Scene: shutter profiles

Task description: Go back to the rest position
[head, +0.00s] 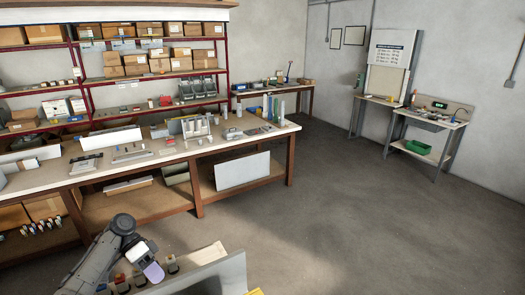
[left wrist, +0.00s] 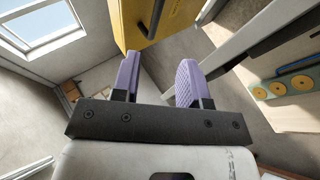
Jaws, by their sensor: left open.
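My left gripper (left wrist: 156,82) shows in the left wrist view with two purple ribbed fingers spread apart. Nothing is between them. In the head view my left arm comes in at the lower left, and its purple fingertip (head: 153,272) is beside the edge of a grey-white panel (head: 222,277) at the bottom. The fingers are partly hidden there by the arm. My right gripper is in neither view.
A long workbench (head: 240,143) with profiles and tools stands beyond the arm. Shelves with cardboard boxes (head: 160,66) stand behind it. A yellow object (left wrist: 160,20) lies ahead of the fingers in the wrist view. The floor (head: 370,220) at right is clear.

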